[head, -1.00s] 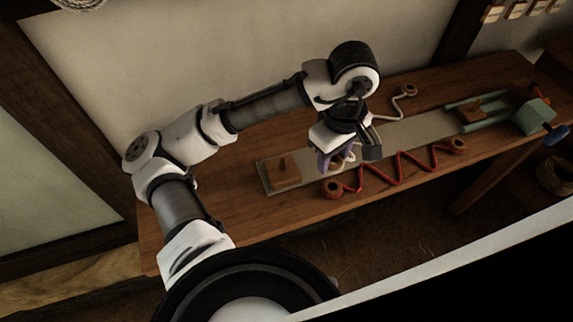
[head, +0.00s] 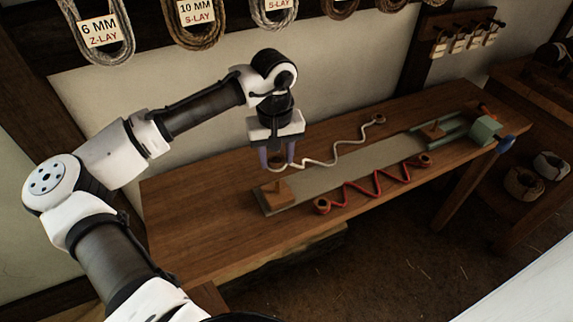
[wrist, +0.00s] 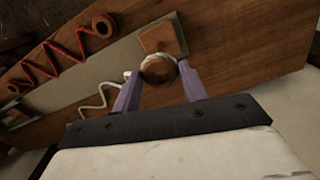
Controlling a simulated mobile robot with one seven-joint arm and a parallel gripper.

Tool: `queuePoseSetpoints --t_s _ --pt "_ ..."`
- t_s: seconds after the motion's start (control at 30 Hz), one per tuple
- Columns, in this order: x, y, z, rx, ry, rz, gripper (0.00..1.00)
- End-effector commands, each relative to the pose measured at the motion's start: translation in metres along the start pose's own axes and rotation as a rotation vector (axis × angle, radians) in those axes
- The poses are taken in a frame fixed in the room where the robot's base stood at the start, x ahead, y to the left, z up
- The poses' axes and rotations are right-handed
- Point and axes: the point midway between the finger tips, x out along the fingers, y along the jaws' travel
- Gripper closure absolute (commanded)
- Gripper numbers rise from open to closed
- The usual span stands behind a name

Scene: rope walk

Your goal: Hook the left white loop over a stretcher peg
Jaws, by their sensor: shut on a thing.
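My gripper (head: 277,161) is shut on the left white loop (wrist: 158,69), whose ring sits between the purple fingers. The white rope (head: 333,158) trails right in a zigzag to its other loop (head: 378,119) on the bench. The stretcher is a long grey board (head: 350,160) with a left wooden block (head: 279,196) and a right wooden block (head: 432,130). The left block carries a short upright peg (head: 277,185). My gripper is just behind and above this block in the head view. In the wrist view the left block (wrist: 163,38) lies just beyond the held loop, apart from it.
A red zigzag rope (head: 370,190) with brown end loops lies along the board's front side. A green vise-like block (head: 485,130) with a blue knob stands at the right end. The bench's left part (head: 195,215) is clear. Rope coils hang on the wall behind.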

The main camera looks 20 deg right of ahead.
Motion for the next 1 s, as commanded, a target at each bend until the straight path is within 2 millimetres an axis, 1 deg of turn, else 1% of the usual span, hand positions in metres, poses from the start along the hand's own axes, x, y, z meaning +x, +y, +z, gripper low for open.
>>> queuePoseSetpoints --t_s 0.13,0.27,0.63,0.77,1.0 --pt "0.003 -0.001 -0.002 0.01 0.001 0.0 0.79" --pt "0.011 -0.001 -0.002 0.009 0.001 0.0 0.79" --pt "0.039 -0.001 -0.002 0.008 0.001 -0.001 0.79" --pt "0.042 -0.001 -0.002 0.007 0.002 0.0 0.79" --pt "0.041 -0.001 -0.002 0.007 0.001 0.0 0.79"
